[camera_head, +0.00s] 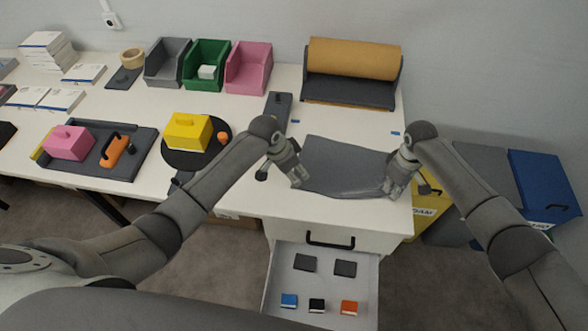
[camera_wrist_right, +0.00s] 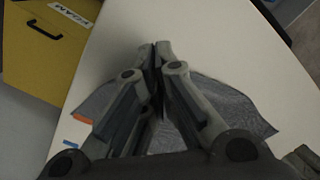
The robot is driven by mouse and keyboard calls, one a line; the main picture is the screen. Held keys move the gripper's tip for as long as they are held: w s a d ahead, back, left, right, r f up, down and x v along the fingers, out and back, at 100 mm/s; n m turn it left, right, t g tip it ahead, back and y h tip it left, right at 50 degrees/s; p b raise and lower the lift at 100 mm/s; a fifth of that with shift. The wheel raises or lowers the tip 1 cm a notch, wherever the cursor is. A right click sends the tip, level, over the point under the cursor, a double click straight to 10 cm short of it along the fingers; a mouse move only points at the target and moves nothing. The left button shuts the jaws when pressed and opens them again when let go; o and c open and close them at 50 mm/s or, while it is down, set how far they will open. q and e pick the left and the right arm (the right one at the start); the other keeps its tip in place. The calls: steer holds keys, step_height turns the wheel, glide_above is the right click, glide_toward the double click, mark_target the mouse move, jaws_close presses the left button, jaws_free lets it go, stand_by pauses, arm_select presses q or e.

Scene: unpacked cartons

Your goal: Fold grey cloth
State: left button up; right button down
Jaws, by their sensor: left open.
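The grey cloth (camera_head: 340,168) lies on the white table in front of the roll holder, with a curved, uneven front edge. My left gripper (camera_head: 298,182) is open at the cloth's front left corner. My right gripper (camera_head: 388,190) is at its front right corner. In the right wrist view, the fingers of the right gripper (camera_wrist_right: 158,48) are together at the tips, above the cloth (camera_wrist_right: 235,105) and its edge. The fingers hide part of that edge, so I cannot tell whether cloth is pinched between them.
A brown roll in a dark holder (camera_head: 350,92) stands behind the cloth. A dark round board (camera_head: 180,158) with a yellow box (camera_head: 188,132) is to the left. An open drawer (camera_head: 365,272) juts out below the table front. A blue bin (camera_head: 545,185) stands at the right.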

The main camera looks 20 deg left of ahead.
mark_target(294, 186)
arm_select(q)
steer(key=shift+o, duration=0.2)
step_height(294, 186, up, 4)
steer(key=s+a, duration=0.2)
steer(key=shift+x, duration=4.75)
steer(key=shift+s+a+f, duration=0.1)
steer(key=shift+s+f, duration=0.05)
steer(key=shift+c, duration=0.2)
steer(key=shift+s+a, duration=0.1)
jaws_close()
steer(key=shift+r, duration=2.5)
